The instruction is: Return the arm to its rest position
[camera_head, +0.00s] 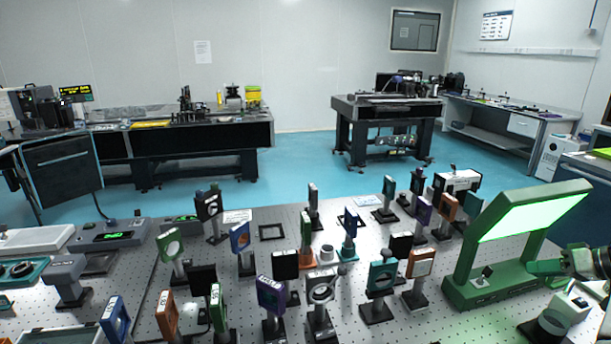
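I cannot clearly make out my gripper in the head view. Dark and pale jointed parts (582,262) show at the right edge, beside the green lamp stand. They may belong to my arm, but I cannot tell, and they are cut off by the picture's edge. The perforated optical table (262,215) fills the foreground.
Several upright optic mounts, such as a purple one (271,295) and an orange one (421,262), crowd the near table. A green lamp stand (500,285) with a lit panel stands at right. Blue floor (300,168) lies clear between this table and the far benches.

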